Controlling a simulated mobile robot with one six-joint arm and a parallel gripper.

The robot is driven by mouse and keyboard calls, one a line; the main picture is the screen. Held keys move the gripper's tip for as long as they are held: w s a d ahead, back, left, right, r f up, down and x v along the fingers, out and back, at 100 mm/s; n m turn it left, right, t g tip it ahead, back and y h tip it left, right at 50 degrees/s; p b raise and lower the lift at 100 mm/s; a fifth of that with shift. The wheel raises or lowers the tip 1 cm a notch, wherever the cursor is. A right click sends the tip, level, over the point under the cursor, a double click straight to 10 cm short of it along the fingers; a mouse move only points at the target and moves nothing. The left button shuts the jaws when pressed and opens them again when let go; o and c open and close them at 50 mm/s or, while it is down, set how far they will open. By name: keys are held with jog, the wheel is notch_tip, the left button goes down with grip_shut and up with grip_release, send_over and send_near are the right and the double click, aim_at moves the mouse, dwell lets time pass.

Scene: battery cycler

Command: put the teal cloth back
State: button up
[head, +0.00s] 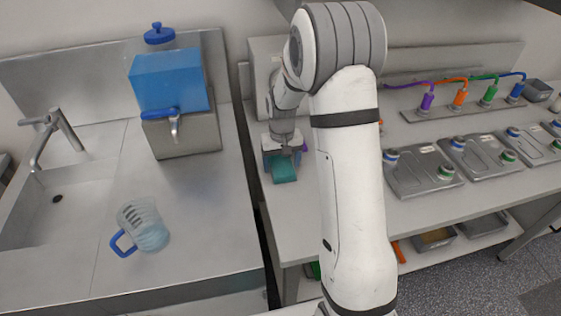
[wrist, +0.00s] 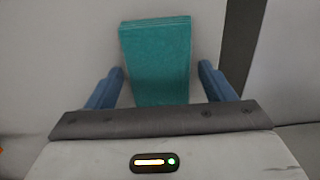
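The teal cloth (head: 284,170) is a folded, flat-sided block on the left part of the right-hand bench (head: 290,222). My gripper (head: 283,158) is over its rear end, pointing down. In the wrist view the cloth (wrist: 157,50) lies between the two blue fingers of my gripper (wrist: 161,70). The cloth's near end is hidden behind the gripper body. I cannot tell how high the fingertips are above the bench.
A grey cabinet (head: 262,60) stands just behind the gripper. Battery trays (head: 421,172) and coloured plugs (head: 460,97) are to the right. On the left counter are a blue-topped dispenser (head: 172,82), a jug (head: 146,226) and a sink (head: 60,205). A gap separates counter and bench.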

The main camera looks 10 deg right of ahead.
aim_at(282, 164)
jog(key=shift+o, duration=0.8)
jog(key=shift+r, duration=0.25)
notch_tip(282, 164, up, 11)
jog(key=s+r+t, duration=0.1)
jog(key=s+r, duration=0.6)
jog(key=s, duration=0.5)
jog(key=s+t, duration=0.2)
jog(key=s, duration=1.1)
jog(key=shift+s+f+b, duration=0.2)
jog(key=shift+s+b, duration=0.15)
jog(key=shift+s, duration=0.05)
jog(key=shift+a, duration=0.1)
